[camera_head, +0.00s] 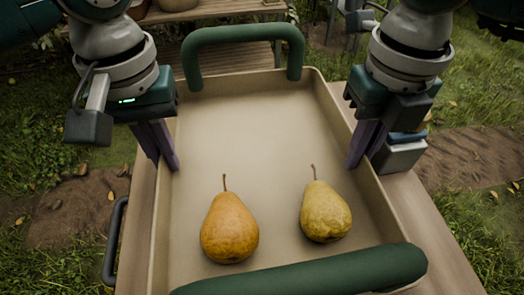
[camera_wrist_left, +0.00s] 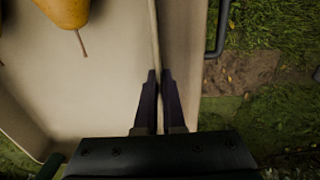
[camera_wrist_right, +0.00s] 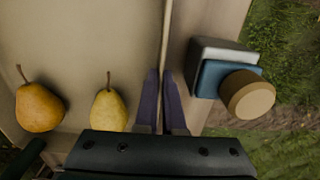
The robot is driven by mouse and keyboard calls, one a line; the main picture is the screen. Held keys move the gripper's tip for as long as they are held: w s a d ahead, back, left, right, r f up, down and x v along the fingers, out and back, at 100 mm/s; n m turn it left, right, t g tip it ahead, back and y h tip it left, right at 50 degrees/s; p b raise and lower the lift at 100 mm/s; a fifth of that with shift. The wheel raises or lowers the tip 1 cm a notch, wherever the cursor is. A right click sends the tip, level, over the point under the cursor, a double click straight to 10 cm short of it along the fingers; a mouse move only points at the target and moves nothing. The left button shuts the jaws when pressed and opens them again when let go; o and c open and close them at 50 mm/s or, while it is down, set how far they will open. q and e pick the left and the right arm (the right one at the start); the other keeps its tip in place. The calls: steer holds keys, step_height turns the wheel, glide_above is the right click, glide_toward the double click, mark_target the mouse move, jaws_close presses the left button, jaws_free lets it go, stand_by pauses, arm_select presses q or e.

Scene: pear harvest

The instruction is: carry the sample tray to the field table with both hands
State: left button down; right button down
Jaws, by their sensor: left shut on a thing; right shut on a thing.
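The sample tray (camera_head: 262,130) is beige and shallow, with a green bar handle (camera_head: 243,38) at its far end and another (camera_head: 310,272) at its near end. An orange-brown pear (camera_head: 229,228) and a yellower pear (camera_head: 325,212) stand upright in its near half. My left gripper (camera_head: 164,164) is shut on the left wall; its fingers pinch the rim in the left wrist view (camera_wrist_left: 160,75). My right gripper (camera_head: 361,160) is shut on the right wall, as the right wrist view (camera_wrist_right: 162,75) shows. Whether the tray touches the surface below is unclear.
A wooden surface (camera_head: 432,225) lies beneath the tray, with a dark handle (camera_head: 113,240) on its left. Grey and blue boxes (camera_wrist_right: 222,77) with a round tan piece (camera_wrist_right: 248,95) sit right of the tray. Slatted wooden furniture (camera_head: 225,57) stands beyond. Grass and soil surround this.

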arm_select(q)
steer(key=shift+r, duration=0.1)
arm_select(e)
steer(key=shift+r, duration=0.1)
stand_by(0.6)
